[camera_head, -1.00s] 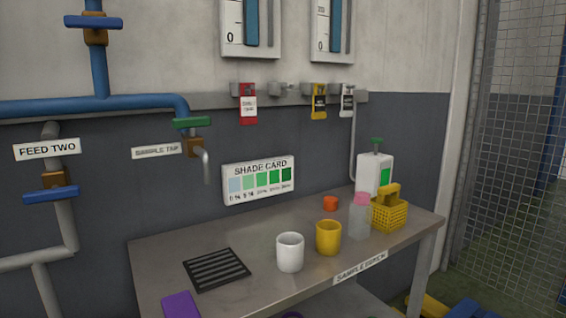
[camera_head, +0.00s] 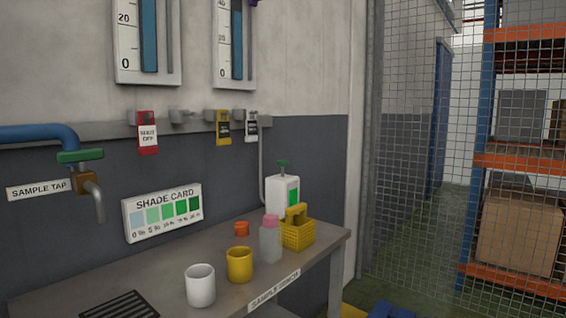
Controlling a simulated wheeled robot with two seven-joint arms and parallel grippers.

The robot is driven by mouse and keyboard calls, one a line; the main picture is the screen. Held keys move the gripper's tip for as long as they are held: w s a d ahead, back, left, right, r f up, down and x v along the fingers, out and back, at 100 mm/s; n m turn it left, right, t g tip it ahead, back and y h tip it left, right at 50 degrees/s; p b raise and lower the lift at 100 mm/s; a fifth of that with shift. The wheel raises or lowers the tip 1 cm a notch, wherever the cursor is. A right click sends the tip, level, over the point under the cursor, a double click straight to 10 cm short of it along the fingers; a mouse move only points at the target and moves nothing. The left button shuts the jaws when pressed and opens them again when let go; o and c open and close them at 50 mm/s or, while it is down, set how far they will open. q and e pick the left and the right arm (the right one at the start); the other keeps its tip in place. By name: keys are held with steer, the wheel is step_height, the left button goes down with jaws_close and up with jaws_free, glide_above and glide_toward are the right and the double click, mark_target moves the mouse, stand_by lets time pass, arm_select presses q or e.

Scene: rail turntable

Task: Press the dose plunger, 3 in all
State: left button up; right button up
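A white dispenser box (camera_head: 283,196) with a green plunger-like top (camera_head: 282,166) and a green window stands at the back right of the sample bench (camera_head: 150,268). The green top stands above the box. A yellow basket (camera_head: 298,232) and a clear bottle with a pink cap (camera_head: 270,240) stand in front of the box and hide its lower part. Neither of my grippers is in view.
A white mug (camera_head: 200,285), a yellow mug (camera_head: 239,264) and a small orange cup (camera_head: 241,229) stand on the bench. A shade card (camera_head: 162,213) and sample tap (camera_head: 92,190) are on the wall. A mesh fence (camera_head: 425,160) stands right of the bench.

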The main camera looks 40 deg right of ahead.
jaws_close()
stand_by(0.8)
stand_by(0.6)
